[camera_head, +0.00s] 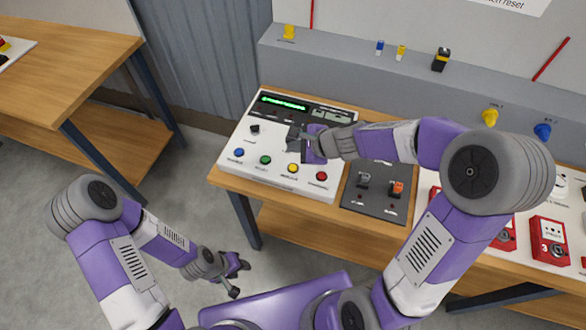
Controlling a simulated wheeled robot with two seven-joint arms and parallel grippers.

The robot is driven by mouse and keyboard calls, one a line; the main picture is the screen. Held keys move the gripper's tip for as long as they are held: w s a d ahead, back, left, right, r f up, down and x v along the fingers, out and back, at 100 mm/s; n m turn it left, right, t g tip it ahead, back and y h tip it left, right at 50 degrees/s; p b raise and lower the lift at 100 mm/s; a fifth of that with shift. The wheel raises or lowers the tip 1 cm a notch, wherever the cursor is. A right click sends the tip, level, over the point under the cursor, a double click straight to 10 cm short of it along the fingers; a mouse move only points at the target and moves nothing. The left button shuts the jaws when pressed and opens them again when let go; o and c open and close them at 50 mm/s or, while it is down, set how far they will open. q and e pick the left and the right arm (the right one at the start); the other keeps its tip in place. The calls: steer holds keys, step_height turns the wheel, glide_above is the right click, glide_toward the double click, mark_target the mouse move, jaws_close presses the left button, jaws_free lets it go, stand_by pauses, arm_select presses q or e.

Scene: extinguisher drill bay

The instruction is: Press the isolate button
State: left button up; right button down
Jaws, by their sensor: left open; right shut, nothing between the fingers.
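A white control panel (226,154) lies on the wooden table, with a green-lit display (284,103) at its back. Along its front are a blue button (239,152), a green button (266,160), a yellow button (293,168) and a red button (321,176). Their labels are too small to read, so I cannot tell which is the isolate button. My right gripper (293,138) is shut and empty over the middle of the panel, behind the yellow button; I cannot tell whether it touches anything. My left gripper (238,279) is open and empty, low in front of the table.
A dark panel with a grey switch (364,179) and an orange switch (397,188) sits right of the white panel. Red boxes (550,241) stand further right. A grey ledge (330,63) runs behind. Another wooden table (75,60) is at left, with open floor between.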

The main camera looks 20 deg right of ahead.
mark_target(295, 169)
step_height(295, 169, down, 7)
steer(key=b, duration=0.6)
steer(key=shift+r, duration=0.1)
stand_by(1.6)
steer(key=shift+f+b, duration=0.4)
steer(key=shift+f+b, duration=0.45)
stand_by(0.6)
steer(key=shift+r, duration=0.1)
steer(key=shift+r+p, duration=0.75)
steer(key=shift+p, duration=0.05)
step_height(295, 169, up, 5)
steer(key=p, duration=0.5)
steer(key=shift+r, duration=0.1)
